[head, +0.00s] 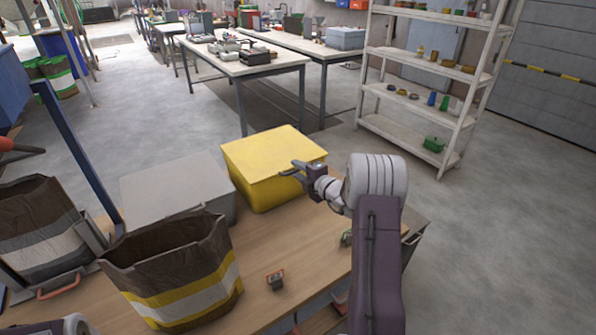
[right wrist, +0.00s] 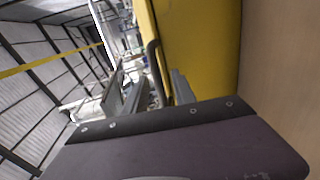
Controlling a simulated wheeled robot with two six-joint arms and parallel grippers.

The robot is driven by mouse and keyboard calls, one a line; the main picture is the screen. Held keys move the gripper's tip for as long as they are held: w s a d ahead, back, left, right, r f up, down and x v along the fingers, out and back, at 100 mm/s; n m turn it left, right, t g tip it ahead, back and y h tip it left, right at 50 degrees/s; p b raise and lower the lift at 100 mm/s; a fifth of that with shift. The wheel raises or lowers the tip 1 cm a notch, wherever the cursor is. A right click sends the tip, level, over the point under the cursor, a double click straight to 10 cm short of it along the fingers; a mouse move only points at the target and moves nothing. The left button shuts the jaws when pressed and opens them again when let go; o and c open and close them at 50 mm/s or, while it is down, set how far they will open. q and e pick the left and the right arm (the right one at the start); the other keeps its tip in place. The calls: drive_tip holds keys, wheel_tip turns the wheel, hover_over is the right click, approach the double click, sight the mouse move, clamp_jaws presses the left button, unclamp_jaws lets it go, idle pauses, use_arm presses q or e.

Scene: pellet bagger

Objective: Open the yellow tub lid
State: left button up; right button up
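The yellow tub (head: 262,194) stands on the wooden bench with its flat yellow lid (head: 270,152) lying closed on top. The tub's yellow side also fills the upper right of the right wrist view (right wrist: 205,45). A dark curved bar (right wrist: 155,70) lies against the yellow there; it looks like a handle. My right gripper (head: 292,169) is at the tub's right front edge, at about lid height. Its dark prongs overlap the lid's edge in the head view. Whether they touch it or grip the bar is unclear. My left gripper is out of view.
A grey lidded box (head: 178,192) stands left of the tub. A brown striped bag (head: 175,270) stands open in front of it, with another bag (head: 40,228) farther left. A small orange-and-grey item (head: 276,280) lies on the bench (head: 310,245). White shelves (head: 415,140) stand behind right.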

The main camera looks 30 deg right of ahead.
drive_tip(key=shift+w, duration=0.3)
clamp_jaws()
idle(1.2)
